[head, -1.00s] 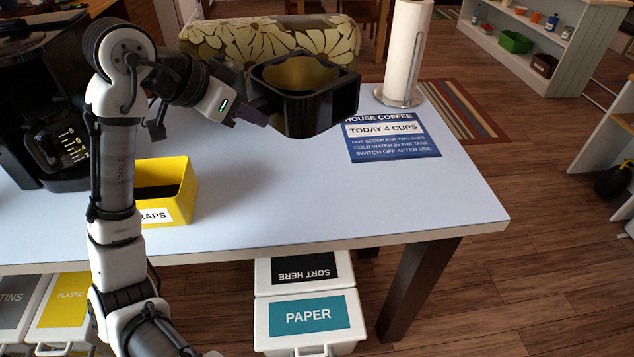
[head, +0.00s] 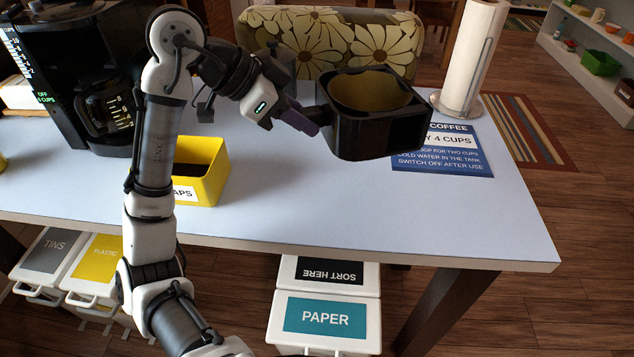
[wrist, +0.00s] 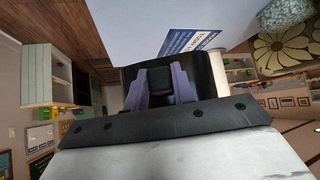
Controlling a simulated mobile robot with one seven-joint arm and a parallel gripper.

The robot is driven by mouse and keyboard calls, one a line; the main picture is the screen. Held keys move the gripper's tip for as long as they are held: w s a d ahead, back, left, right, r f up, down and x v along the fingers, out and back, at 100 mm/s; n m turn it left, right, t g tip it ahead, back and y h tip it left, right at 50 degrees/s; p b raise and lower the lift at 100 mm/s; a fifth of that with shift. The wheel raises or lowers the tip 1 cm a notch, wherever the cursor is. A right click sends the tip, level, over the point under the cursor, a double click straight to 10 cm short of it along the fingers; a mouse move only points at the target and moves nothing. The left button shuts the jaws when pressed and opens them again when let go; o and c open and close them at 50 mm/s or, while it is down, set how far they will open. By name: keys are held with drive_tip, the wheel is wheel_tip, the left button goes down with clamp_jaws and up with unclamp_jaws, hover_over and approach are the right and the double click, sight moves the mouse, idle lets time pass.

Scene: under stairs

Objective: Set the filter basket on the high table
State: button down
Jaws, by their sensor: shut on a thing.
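The filter basket (head: 375,135) is a black holder with a gold-brown inside, and it is upright in the head view. My gripper (head: 312,122) is shut on its handle at the basket's left side. It holds the basket above the high table (head: 300,205), a pale blue-white top, in front of the blue coffee notice. In the wrist view, my gripper's two purple fingers (wrist: 160,88) close on the dark handle, and the basket (wrist: 198,72) is mostly hidden behind them.
A coffee maker (head: 85,75) stands at the back left. A yellow scraps box (head: 207,180) is near the front. A paper towel roll (head: 471,55) and the notice (head: 455,155) are at the right. The table's front right is clear. Lidded bins (head: 325,320) stand below.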

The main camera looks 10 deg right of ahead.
wheel_tip(320, 180, down, 15)
drive_tip(key=shift+f+p, duration=0.1)
drive_tip(key=shift+p, duration=0.25)
drive_tip(key=c, duration=1.2)
unclamp_jaws()
drive_tip(key=shift+o, duration=0.2)
drive_tip(key=b+v, duration=0.2)
drive_tip(key=v, duration=1)
